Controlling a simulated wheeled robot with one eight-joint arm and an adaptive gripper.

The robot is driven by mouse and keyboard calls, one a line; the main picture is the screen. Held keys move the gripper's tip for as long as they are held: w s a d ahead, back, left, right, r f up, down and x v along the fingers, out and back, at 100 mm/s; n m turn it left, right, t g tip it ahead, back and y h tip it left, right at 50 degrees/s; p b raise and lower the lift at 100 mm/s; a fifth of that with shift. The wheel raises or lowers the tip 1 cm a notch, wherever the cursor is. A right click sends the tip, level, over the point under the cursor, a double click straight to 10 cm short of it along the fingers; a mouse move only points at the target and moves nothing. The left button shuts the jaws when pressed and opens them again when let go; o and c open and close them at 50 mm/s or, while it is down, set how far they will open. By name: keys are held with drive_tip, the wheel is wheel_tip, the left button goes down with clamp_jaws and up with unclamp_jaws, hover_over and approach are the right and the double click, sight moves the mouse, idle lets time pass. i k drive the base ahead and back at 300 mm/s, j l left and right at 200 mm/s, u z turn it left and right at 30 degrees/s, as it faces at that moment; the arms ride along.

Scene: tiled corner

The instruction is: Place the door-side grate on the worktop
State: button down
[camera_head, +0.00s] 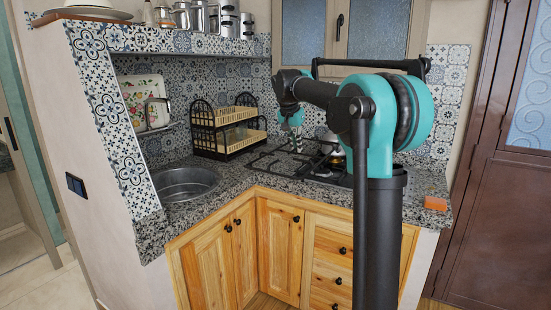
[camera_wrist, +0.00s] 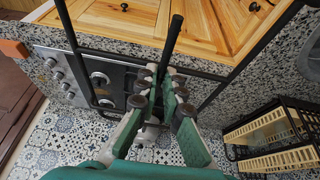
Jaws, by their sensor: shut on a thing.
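My gripper (camera_head: 293,122) is over the hob in the head view. In the wrist view, my gripper (camera_wrist: 166,80) has its green fingers closed on a black bar of the grate (camera_wrist: 174,36). The dark, thin bars of the grate spread around the fingers, in front of the hob and the cabinet fronts. Its exact height cannot be told. In the head view the grate is hard to separate from the dark hob. The worktop (camera_head: 205,205) is speckled grey granite and also shows in the wrist view (camera_wrist: 243,100).
The steel hob (camera_wrist: 74,74) has knobs along one side. A moka pot (camera_head: 338,158) stands at it. A black dish rack (camera_head: 204,142) and a sink (camera_head: 184,184) are to the left. An orange block (camera_head: 436,203) lies on the right corner. Worktop in front of the rack is clear.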

sight(285, 161)
drive_tip(key=i, duration=1.75)
